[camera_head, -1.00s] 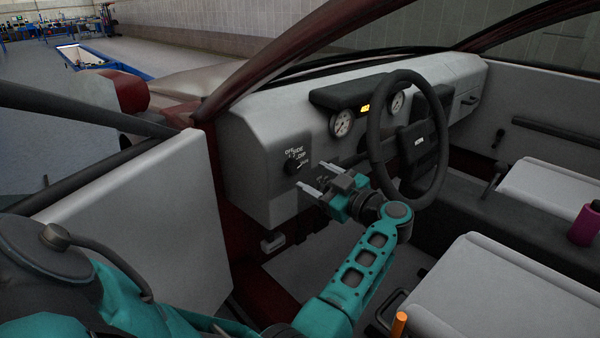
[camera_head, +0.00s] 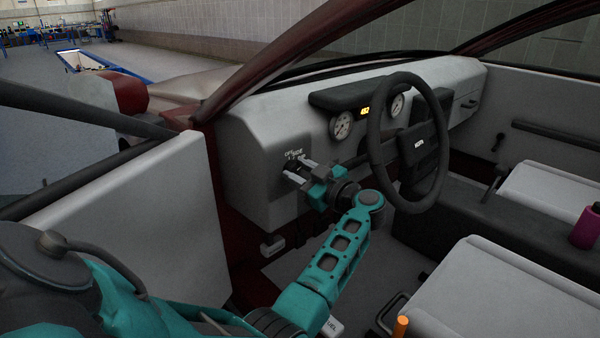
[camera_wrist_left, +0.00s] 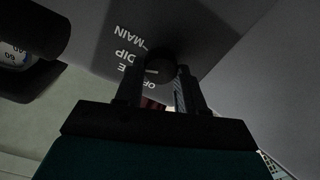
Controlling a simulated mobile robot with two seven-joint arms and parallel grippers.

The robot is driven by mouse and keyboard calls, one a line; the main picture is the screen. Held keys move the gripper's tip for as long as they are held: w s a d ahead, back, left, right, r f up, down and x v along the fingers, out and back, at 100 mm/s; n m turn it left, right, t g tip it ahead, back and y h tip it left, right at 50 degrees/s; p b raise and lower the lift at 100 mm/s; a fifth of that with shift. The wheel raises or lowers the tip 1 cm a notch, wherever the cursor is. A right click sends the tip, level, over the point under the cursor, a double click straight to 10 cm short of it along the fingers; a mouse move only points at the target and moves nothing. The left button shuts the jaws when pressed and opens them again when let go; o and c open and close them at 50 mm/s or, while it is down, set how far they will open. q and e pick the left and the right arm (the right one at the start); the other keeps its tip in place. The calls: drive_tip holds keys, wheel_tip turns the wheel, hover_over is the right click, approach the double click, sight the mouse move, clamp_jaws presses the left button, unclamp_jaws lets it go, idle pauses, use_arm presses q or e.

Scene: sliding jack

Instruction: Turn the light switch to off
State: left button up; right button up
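The light switch is a round dark knob on the grey dashboard panel, left of the steering wheel. In the left wrist view the knob (camera_wrist_left: 160,67) sits at the tips of the two fingers, with the labels MAIN, DIP and part of OFF around it, upside down. My left gripper (camera_head: 297,172) is at the knob in the head view, its fingers spread and reaching the panel. The fingers appear to be on either side of the knob with some gap; contact cannot be told. The knob is mostly hidden by the gripper in the head view. My right gripper is not in view.
The black steering wheel (camera_head: 408,140) stands just right of my left arm. The open door panel (camera_head: 135,225) is to the left. Grey seats (camera_head: 490,290) and a purple cylinder (camera_head: 585,228) are at the right. Round gauges (camera_head: 342,126) sit on the dashboard.

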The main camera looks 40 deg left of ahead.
use_arm(q)
drive_tip(key=c, duration=0.5)
